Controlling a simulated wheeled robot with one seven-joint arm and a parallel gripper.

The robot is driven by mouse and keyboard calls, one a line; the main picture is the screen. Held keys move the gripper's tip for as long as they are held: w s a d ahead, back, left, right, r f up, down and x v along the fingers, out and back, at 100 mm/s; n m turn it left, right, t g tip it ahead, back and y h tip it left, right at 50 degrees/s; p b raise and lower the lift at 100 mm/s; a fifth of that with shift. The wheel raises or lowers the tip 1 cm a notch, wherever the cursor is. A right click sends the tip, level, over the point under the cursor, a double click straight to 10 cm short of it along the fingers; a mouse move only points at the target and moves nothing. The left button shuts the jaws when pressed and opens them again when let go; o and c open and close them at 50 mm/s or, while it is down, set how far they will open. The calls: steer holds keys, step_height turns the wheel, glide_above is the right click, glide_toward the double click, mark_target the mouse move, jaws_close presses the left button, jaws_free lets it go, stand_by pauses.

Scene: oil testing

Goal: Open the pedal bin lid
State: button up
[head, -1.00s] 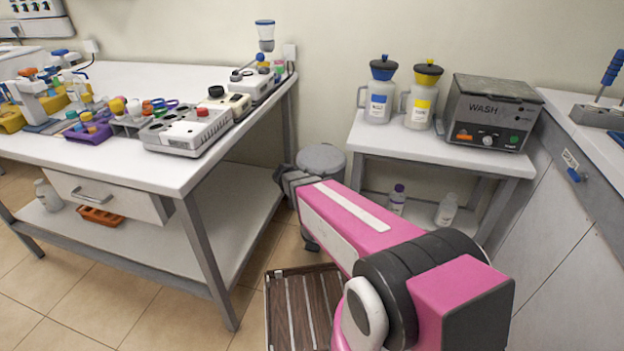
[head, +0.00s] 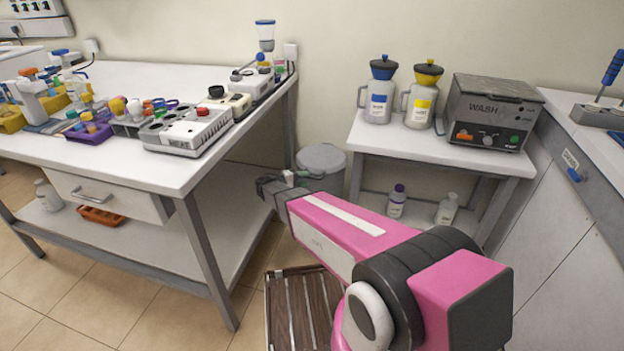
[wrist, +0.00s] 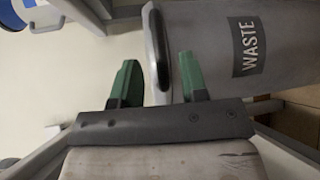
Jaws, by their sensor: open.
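The grey pedal bin (head: 322,161) stands between the long bench and the small white table; its round lid looks shut. My arm covers its lower part in the head view, so the pedal is hidden. In the wrist view the bin body (wrist: 214,55) appears turned on its side, with a WASTE label. A dark curved strip (wrist: 157,50) at its lid end shows between my finger lines. My gripper (wrist: 158,78) is open, with green fingers either side of that strip in the picture; I cannot tell whether they touch it. In the head view my gripper (head: 268,188) is left of the bin.
The long bench (head: 250,205) with a lower shelf is close to my gripper's left. The small white table (head: 385,137) with jugs and a WASH unit stands to the right. A slatted wooden item (head: 300,300) is on the floor below my arm.

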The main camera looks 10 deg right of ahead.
mark_target(311, 177)
steer(key=shift+x, duration=2.1)
jaws_close()
steer(key=shift+r, duration=0.15)
